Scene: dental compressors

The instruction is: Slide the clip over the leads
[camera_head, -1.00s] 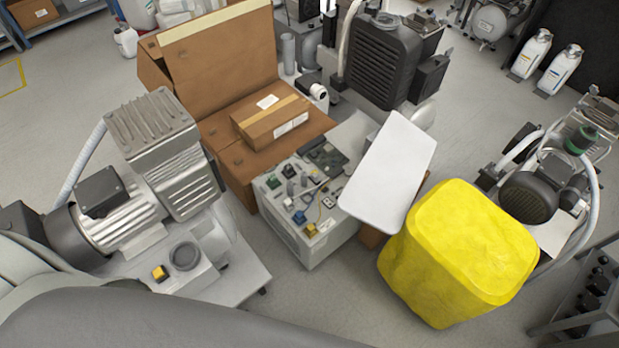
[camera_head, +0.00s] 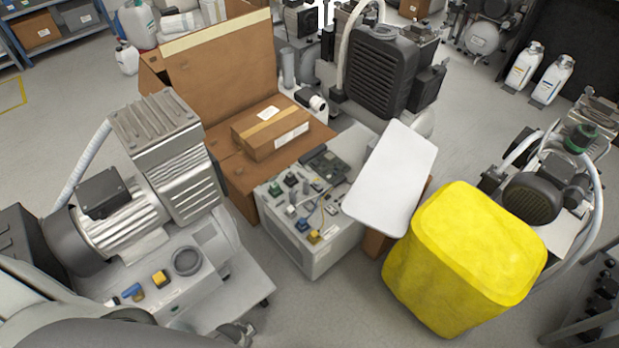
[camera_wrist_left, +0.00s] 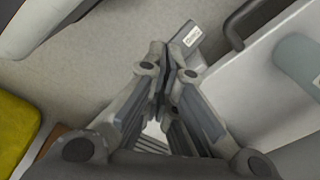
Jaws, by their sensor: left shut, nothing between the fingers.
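My left gripper (camera_wrist_left: 165,75) is shut and empty in the left wrist view, above pale floor and a light grey surface. In the head view part of my left gripper (camera_head: 238,334) shows at the bottom edge, in front of the grey compressor's base. A light grey box (camera_head: 318,252) in the middle has an open top with small blue, yellow, green and grey parts. Thin wires (camera_head: 312,211) lie among these parts and may be the leads. I cannot make out which part is the clip. My right gripper is not in view.
A grey compressor (camera_head: 125,225) stands left, with small blue and yellow parts on its base. An open cardboard box (camera_head: 222,75) holds a smaller taped carton (camera_head: 270,128). A white panel (camera_head: 393,180) and a yellow block (camera_head: 462,262) stand right of the grey box. Bare floor lies in front.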

